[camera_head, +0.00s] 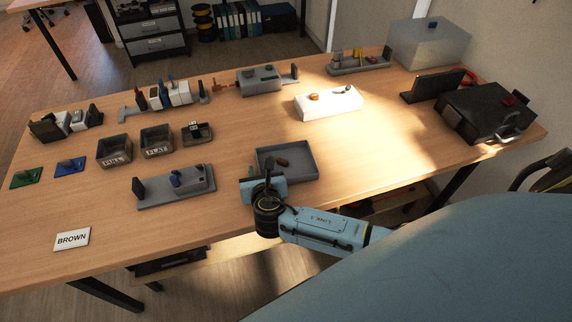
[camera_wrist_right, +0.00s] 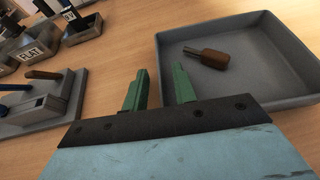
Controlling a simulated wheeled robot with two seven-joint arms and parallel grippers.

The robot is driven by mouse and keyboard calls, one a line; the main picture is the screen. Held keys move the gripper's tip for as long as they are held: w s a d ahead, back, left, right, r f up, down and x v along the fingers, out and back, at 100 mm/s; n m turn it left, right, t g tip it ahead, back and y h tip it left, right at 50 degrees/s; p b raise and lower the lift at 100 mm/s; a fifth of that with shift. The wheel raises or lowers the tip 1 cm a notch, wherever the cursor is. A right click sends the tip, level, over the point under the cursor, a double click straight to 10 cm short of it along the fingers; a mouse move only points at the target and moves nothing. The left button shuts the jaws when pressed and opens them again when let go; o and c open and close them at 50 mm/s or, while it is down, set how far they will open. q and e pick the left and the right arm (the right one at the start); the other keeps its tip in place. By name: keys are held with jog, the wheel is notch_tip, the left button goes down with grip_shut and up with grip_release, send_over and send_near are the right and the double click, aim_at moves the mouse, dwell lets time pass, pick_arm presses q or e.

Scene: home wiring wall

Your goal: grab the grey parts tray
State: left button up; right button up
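The grey parts tray (camera_head: 305,165) is a shallow square tray on the near side of the wooden table, and it fills the right of the right wrist view (camera_wrist_right: 275,97). A small brown-handled part (camera_wrist_right: 208,58) lies inside it. My right gripper (camera_head: 266,172) is at the tray's left near side. In the right wrist view its two green fingers (camera_wrist_right: 158,90) stand apart with nothing between them. The right finger is beside the tray's left wall; I cannot tell whether it touches. My left gripper is not in view.
Left of my right gripper is a grey fixture with a blue part (camera_head: 178,190). A white block (camera_head: 328,102) and a black case (camera_head: 485,112) are farther back and right. A BROWN card (camera_head: 72,239) lies front left.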

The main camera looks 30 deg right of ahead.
grip_shut()
